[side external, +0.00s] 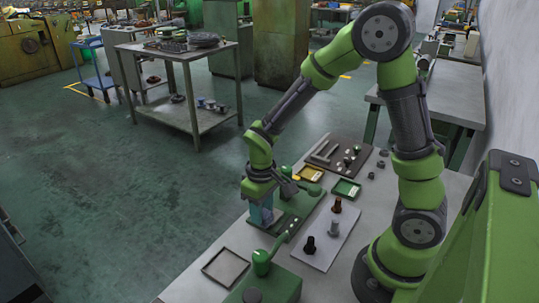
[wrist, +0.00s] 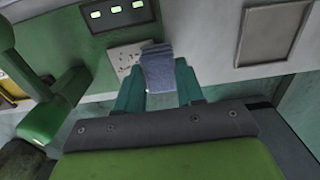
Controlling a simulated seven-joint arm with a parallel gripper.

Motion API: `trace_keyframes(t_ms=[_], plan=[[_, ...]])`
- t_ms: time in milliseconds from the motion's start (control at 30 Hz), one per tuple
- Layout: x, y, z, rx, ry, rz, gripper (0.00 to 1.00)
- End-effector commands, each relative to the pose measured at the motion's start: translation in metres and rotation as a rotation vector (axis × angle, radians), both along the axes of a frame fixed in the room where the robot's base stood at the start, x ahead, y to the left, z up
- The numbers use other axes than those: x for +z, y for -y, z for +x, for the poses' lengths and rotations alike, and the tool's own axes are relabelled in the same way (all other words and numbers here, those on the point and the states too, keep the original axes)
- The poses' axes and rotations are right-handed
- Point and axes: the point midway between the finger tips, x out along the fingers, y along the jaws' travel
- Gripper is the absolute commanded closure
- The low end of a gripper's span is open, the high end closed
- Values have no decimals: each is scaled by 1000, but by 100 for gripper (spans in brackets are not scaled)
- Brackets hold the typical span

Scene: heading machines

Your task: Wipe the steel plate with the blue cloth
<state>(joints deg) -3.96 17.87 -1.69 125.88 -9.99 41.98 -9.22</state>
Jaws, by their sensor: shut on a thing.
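My gripper (wrist: 160,82) is shut on the blue cloth (wrist: 158,62), a small folded blue-grey piece pinched between its teal fingertips. In the side view the cloth (side external: 265,216) shows pale blue at the gripper, low over the left end of a green machine base (side external: 292,222). A pale plate with holes (wrist: 124,54) lies just left of the cloth in the wrist view, partly covered by it. A flat grey plate with a raised rim (wrist: 266,38) lies to the right. I cannot tell which is the steel plate, or whether the cloth touches anything.
A green lever (wrist: 52,115) stands left of the gripper in the wrist view. A green box with a lever (side external: 265,285) is at the bench front. A pale board (side external: 318,258) with several pegs lies right of the base. A shallow rimmed tray (side external: 225,268) lies front left.

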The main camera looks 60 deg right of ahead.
Motion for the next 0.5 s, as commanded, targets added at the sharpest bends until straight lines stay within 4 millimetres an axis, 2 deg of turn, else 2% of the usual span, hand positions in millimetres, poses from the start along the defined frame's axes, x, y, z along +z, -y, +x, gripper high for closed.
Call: trace_keyframes(t_ms=[33, 67, 500], plan=[[-9, 2, -1, -3, -5, 0, 86], [-5, 6, 0, -4, -1, 0, 91], [-7, 47, -1, -5, -3, -1, 91]])
